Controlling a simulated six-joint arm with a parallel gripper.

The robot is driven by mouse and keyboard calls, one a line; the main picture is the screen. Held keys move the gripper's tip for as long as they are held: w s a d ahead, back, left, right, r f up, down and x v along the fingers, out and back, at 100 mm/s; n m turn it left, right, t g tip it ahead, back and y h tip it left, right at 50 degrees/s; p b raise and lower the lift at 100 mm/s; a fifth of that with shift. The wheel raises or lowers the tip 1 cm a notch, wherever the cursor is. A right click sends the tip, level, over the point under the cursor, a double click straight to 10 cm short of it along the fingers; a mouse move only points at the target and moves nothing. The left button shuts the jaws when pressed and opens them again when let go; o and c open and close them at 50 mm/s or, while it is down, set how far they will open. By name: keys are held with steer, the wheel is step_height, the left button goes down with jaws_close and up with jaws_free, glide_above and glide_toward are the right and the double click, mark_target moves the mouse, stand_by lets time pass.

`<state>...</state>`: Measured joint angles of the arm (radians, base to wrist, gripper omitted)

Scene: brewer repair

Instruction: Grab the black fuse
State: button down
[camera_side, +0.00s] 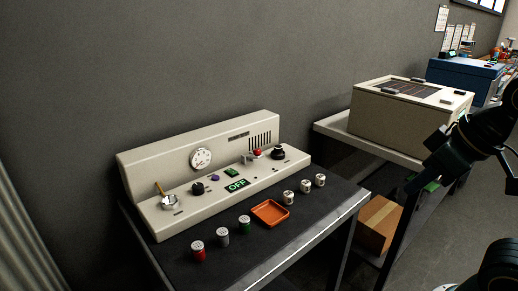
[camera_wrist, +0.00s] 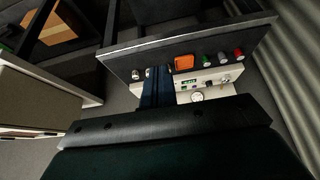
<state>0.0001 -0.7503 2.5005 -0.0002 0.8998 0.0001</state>
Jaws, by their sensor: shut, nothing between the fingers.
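Several small canisters stand on the dark bench before the cream control panel (camera_side: 215,165): a red one (camera_side: 197,252), a grey one (camera_side: 222,237), a green one (camera_side: 244,225), and pale ones with dark marks (camera_side: 305,185) to the right. I see no plainly black fuse, and cannot tell whether one of these is it. The canisters also show in the wrist view, the red one (camera_wrist: 238,53) at the right. My gripper (camera_side: 413,185) is right of the bench, apart from the canisters. Its fingers (camera_wrist: 157,75) are shut and empty in the wrist view.
An orange tray (camera_side: 270,212) lies between the canister groups. The panel has a gauge (camera_side: 201,158), knobs and a green OFF display (camera_side: 236,184). A cream box (camera_side: 410,110) stands on the second table, with a cardboard box (camera_side: 379,222) below.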

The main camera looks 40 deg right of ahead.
steer(key=c, duration=1.1)
jaws_free()
steer(key=shift+o, duration=0.2)
